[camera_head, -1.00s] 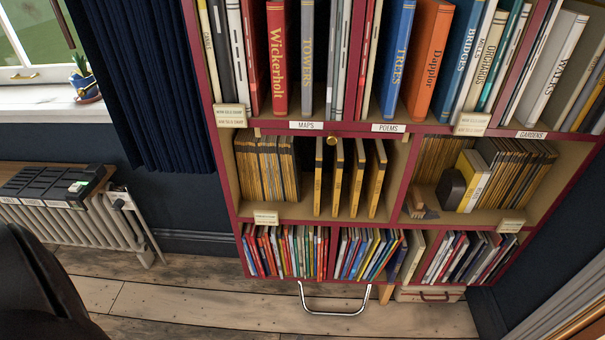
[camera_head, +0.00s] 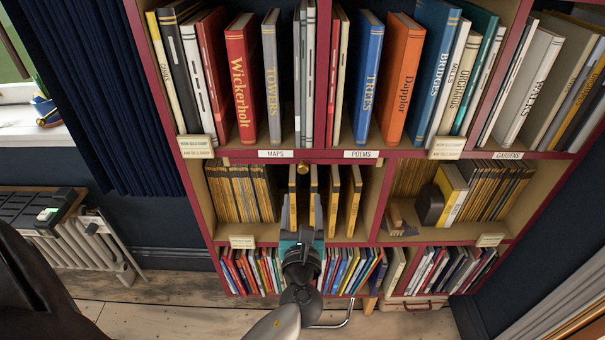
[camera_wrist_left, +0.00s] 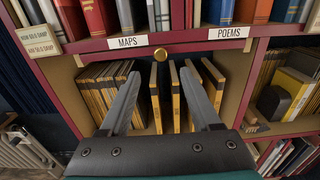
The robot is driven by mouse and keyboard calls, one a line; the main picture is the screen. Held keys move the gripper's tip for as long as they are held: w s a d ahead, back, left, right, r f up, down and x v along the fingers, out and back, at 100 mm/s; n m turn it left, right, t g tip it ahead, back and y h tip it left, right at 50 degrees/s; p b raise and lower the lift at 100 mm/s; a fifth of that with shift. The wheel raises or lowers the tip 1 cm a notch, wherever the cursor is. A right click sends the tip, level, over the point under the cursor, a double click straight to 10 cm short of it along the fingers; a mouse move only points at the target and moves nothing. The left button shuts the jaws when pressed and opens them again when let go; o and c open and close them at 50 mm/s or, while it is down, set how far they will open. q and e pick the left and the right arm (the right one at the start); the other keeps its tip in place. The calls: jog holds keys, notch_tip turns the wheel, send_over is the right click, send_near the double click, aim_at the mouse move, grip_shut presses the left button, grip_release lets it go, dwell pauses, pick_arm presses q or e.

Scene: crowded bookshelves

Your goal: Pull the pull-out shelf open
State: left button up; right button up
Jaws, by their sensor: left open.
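The pull-out shelf shows as a thin red front edge (camera_head: 345,163) just under the MAPS and POEMS labels, and it looks pushed in. A round brass knob (camera_head: 303,168) sits on this edge. The knob also shows in the left wrist view (camera_wrist_left: 160,54), above and between my fingers. My left gripper (camera_head: 303,203) is open and empty, in front of the middle compartment and below the knob. In the left wrist view its two grey fingers (camera_wrist_left: 160,77) point toward the thin yellow-spined books, with no visible contact with the knob. My right gripper is not in view.
Large books such as the red Wickerholt (camera_head: 241,80) fill the shelf above. Thin yellow-spined books (camera_head: 353,202) stand below the knob. A chrome handle (camera_head: 346,318) juts out low, partly behind my arm. A radiator (camera_head: 85,245) stands at left; some floor is clear.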

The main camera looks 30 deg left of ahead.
aim_at(303, 170)
pick_arm(q)
jog(key=x, duration=1)
jog(key=shift+b, duration=0.35)
grip_shut()
dwell(0.9)
